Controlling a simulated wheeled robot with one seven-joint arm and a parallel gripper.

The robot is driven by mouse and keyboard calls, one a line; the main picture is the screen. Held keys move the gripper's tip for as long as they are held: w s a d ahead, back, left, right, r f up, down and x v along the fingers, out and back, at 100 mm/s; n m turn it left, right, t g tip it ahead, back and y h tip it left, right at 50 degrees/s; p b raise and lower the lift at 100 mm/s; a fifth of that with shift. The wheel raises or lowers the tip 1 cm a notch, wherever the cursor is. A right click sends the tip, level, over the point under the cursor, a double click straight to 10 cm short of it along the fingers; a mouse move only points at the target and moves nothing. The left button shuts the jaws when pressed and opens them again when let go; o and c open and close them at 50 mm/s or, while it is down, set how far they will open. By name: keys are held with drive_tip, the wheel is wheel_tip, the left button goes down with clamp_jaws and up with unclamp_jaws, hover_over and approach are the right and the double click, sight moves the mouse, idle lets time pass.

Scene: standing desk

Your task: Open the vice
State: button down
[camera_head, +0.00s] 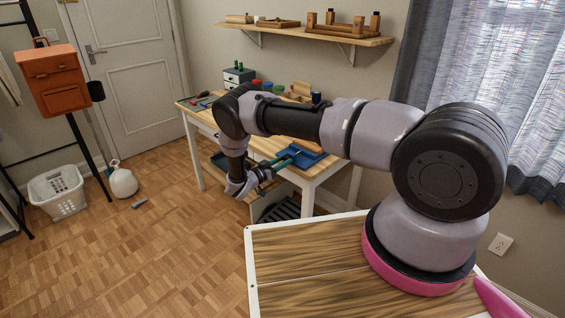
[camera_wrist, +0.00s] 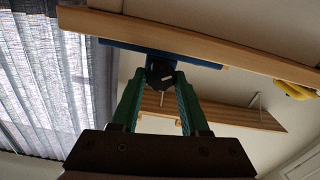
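The blue vice (camera_head: 308,157) sits at the near right end of the desk, partly covered by my arm and fingers in the head view. In the wrist view its blue body (camera_wrist: 190,57) lies along the wooden desk edge, with a dark round screw end (camera_wrist: 161,73) in front of it. My gripper (camera_head: 290,155) reaches the vice from the left in the head view. In the wrist view my green fingers (camera_wrist: 161,82) stand on either side of the dark screw end. Their tips appear to touch it, though contact is hard to see. The vice's jaws are not clearly visible.
The white-framed desk (camera_head: 191,145) also bears a small drawer box (camera_head: 238,76) and several coloured pots at the back. A wall shelf (camera_head: 300,32) hangs above. A white basket (camera_head: 57,190) stands on the floor at left. The middle floor is mostly clear.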

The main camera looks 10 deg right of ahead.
drive_tip(key=shift+n, duration=0.4)
drive_tip(key=shift+a+n, duration=0.1)
drive_tip(key=shift+n, duration=2.5)
drive_tip(key=shift+c, duration=2)
unclamp_jaws()
